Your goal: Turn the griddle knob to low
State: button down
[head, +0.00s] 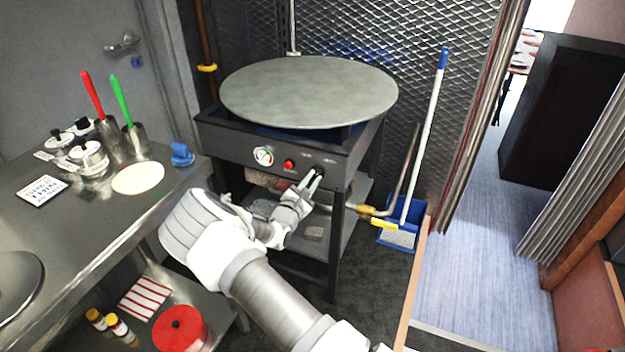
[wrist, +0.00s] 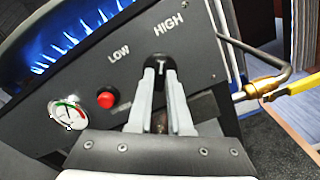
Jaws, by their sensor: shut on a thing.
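The griddle (head: 310,92) is a large round grey plate on a dark stand. Its front panel (wrist: 200,45) carries the printed words LOW and HIGH. The black griddle knob (wrist: 161,66) sits below and between these words, with a light mark on its face. My gripper (wrist: 162,80) is at the knob, with one finger on each side of it, shut on it. In the head view my gripper (head: 312,180) reaches the right part of the panel, and the knob is mostly hidden there. Blue flames (wrist: 70,38) burn under the plate.
A red button (wrist: 106,98) and a round gauge (wrist: 67,114) are left of the knob. A brass fitting with a yellow handle (head: 383,224) sticks out at the right. A steel counter (head: 60,235) stands at the left, with a blue-and-white broom (head: 425,140) at the right.

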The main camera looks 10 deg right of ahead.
jog(key=shift+n, duration=0.3)
jog(key=shift+r+n+p, duration=0.1)
jog(key=shift+n+p, duration=0.7)
jog(key=shift+n, duration=0.2)
jog(key=n+p, duration=0.1)
jog(key=n, duration=0.2)
jog(key=shift+n+p, duration=0.35)
jog(key=shift+n, duration=0.05)
jog(key=n+p, duration=0.1)
jog(key=n, duration=0.3)
jog(key=shift+n+p, duration=0.45)
jog(key=shift+n, duration=1.15)
jog(key=c, duration=0.8)
grip_release()
jog(key=shift+c, duration=0.2)
jog(key=shift+s+a, duration=0.1)
jog(key=p+v, duration=0.2)
jog(key=v, duration=1.5)
